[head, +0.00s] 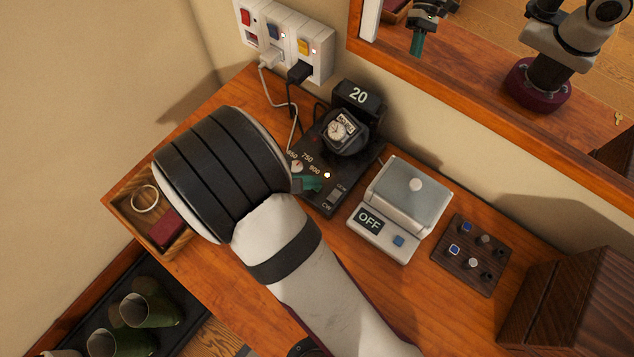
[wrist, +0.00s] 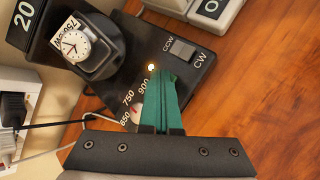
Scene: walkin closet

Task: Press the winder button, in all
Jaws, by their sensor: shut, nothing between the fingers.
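The watch winder (head: 312,197) is a black box on the wooden top, with a wristwatch (head: 338,132) on its holder and a display (head: 358,95) reading 20. Its panel has a dial (wrist: 137,113) marked 650, 750 and 900, a CCW/CW switch (wrist: 181,49) and a small glowing button (wrist: 152,67). The button also shows in the head view (head: 327,175). My gripper (wrist: 160,74) has teal fingers, shut and empty, with the tips right beside the button. I cannot tell whether they touch it. In the head view my gripper (head: 316,183) is partly hidden behind my wrist.
A wall power strip (head: 285,40) with cables stands behind the winder. A scale (head: 388,240) reading OFF, a cufflink board (head: 462,275) and a dark wooden box (head: 570,305) lie to the right. A tray (head: 125,222) with a ring is at left. A mirror (head: 480,100) hangs behind.

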